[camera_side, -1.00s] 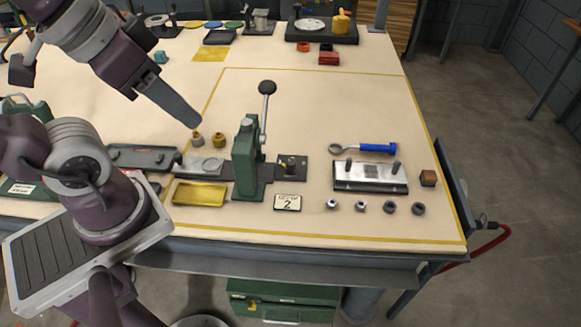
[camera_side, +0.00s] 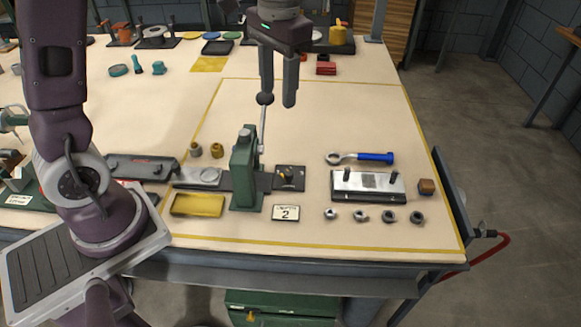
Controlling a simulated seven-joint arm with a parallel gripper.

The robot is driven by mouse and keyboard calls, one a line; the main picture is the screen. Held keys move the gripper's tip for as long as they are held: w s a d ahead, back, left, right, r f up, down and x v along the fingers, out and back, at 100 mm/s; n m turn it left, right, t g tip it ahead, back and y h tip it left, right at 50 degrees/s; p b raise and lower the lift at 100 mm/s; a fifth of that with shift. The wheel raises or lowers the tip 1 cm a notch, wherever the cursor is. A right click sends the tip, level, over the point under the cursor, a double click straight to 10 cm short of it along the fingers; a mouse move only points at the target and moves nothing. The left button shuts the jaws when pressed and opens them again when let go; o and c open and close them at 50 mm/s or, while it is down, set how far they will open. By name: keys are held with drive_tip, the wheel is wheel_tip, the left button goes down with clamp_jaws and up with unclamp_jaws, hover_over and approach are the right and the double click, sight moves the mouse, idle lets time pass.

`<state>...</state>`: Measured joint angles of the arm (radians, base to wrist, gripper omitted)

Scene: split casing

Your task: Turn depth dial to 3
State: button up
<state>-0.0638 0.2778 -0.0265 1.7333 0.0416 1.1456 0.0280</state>
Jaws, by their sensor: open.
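My gripper (camera_side: 278,98) hangs above the table with its two fingers pointing down and apart, nothing between them that I can make out. It is behind and above the green press (camera_side: 245,172), near the dark ball knob (camera_side: 264,99) of the press lever; whether it touches the knob I cannot tell.
A yellow tray (camera_side: 198,204) lies left of the press. Two small cylinders (camera_side: 217,150) stand behind the rail. A blue-handled tool (camera_side: 374,158), a metal plate fixture (camera_side: 368,186), several nuts (camera_side: 360,215) and a brown block (camera_side: 426,187) are to the right. The table behind the blue-handled tool is clear.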

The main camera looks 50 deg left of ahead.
drive_tip(key=w+f+g, duration=0.2)
drive_tip(key=w+f, duration=0.2)
drive_tip(key=f, duration=0.2)
drive_tip(key=g, duration=0.2)
approach(289, 171)
drive_tip(key=f, duration=0.1)
drive_tip(key=x, duration=0.7)
drive_tip(key=shift+s+f, duration=0.3)
drive_tip(key=shift+f, duration=0.05)
clamp_jaws()
